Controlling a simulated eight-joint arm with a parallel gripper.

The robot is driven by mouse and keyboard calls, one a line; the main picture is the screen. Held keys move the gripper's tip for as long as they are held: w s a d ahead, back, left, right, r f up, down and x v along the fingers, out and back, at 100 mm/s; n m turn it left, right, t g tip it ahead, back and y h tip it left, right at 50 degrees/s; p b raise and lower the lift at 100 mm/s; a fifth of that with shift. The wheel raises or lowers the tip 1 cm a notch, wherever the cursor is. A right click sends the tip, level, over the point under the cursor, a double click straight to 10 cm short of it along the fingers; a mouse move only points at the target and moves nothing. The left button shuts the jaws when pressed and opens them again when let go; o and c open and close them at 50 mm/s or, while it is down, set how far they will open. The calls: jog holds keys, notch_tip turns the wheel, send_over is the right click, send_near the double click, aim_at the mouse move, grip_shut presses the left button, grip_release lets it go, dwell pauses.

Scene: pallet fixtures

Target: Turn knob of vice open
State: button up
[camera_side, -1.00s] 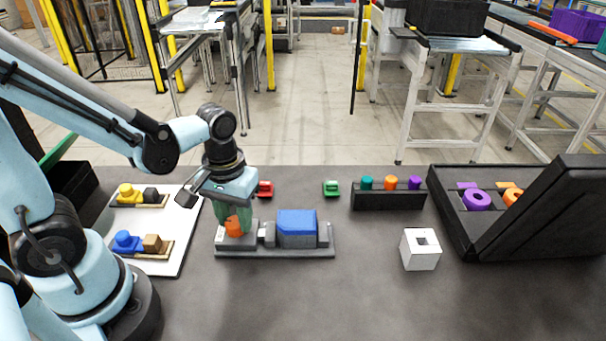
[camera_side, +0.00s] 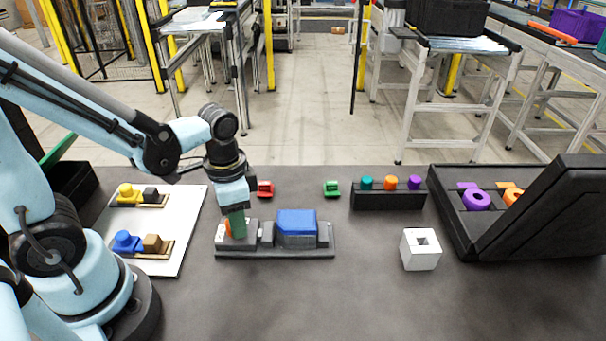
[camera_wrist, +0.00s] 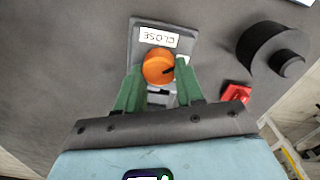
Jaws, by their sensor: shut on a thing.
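The vice (camera_side: 275,252) is a grey base on the table with a blue block (camera_side: 297,222) between its jaws. Its orange knob (camera_wrist: 158,67) shows in the wrist view, with a dark pointer mark and a "CLOSE" label (camera_wrist: 158,38) above it, upside down. In the side view the knob (camera_side: 229,228) is mostly hidden behind a finger. My gripper (camera_wrist: 157,75) points down over the left end of the vice, its green fingers shut on the knob from either side. The other label near the knob is partly hidden.
A white board (camera_side: 178,258) with yellow, black, blue and brown pieces lies left. Red (camera_side: 265,189) and green (camera_side: 332,188) pieces lie behind the vice. A black peg rack (camera_side: 388,201), a white hollow cube (camera_side: 420,250) and a black case (camera_side: 510,247) stand right. The front table is clear.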

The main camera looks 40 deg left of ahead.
jog(key=m, duration=0.3)
jog(key=shift+m, duration=0.4)
jog(key=shift+d+m, duration=0.1)
jog(key=shift+m, duration=1.7)
jog(key=o, duration=1.1)
jog(key=shift+c, duration=0.2)
jog(key=shift+s, duration=0.1)
jog(key=shift+r, duration=0.1)
notch_tip(320, 180, up, 12)
